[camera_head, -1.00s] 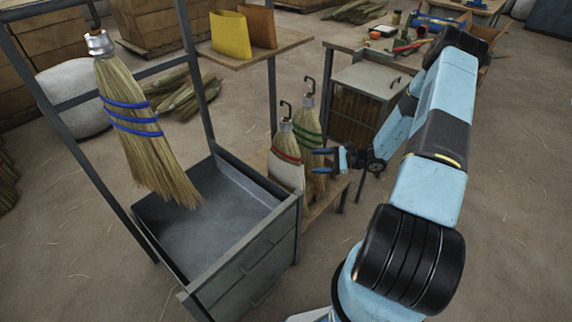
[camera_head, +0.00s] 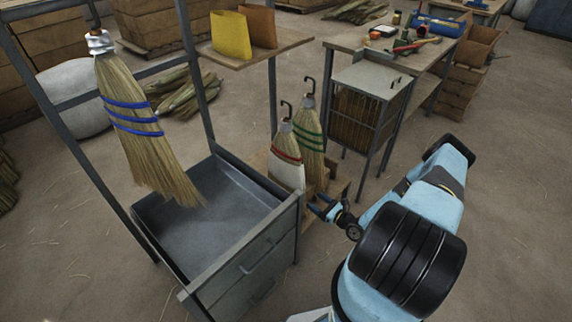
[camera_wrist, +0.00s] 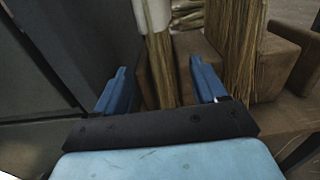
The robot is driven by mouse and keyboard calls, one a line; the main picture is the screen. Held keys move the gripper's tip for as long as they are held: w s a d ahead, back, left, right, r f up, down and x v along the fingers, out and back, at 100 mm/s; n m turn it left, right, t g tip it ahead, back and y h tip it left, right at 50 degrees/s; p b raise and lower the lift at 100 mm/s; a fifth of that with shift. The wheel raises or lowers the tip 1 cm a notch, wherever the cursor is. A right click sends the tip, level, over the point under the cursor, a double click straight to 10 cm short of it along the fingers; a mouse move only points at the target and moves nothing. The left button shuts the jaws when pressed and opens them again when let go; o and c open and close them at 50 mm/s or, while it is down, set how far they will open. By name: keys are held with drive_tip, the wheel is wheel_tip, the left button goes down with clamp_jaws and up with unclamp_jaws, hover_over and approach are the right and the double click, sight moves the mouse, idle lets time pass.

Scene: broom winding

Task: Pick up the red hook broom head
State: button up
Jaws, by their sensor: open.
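The red hook broom head (camera_head: 286,158), with a red band, a white lower wrap and a dark hook on top, stands upright beside the metal bin in the head view. In the wrist view its white wrap (camera_wrist: 153,14) and bristles (camera_wrist: 161,68) show ahead of my gripper, between the two blue fingers. My gripper (camera_head: 322,208) is open and empty, low down at the right of the broom head. It also shows in the wrist view (camera_wrist: 160,88). The red band and hook are out of the wrist view.
A green-banded broom head (camera_head: 308,138) stands close behind, also seen at right in the wrist view (camera_wrist: 242,45). The grey metal bin (camera_head: 248,238) stands close on the left. A blue-banded broom head (camera_head: 140,120) hangs above it. Open floor lies to the right.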

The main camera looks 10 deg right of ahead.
drive_tip(key=shift+f+x, duration=0.15)
drive_tip(key=shift+x, duration=3.2)
drive_tip(key=shift+f+x, duration=0.15)
drive_tip(key=shift+x, duration=3.15)
drive_tip(key=shift+s+a, duration=0.15)
drive_tip(key=shift+a, duration=0.05)
drive_tip(key=shift+c, duration=0.4)
drive_tip(key=c, duration=1.2)
clamp_jaws()
drive_tip(key=shift+r, duration=0.15)
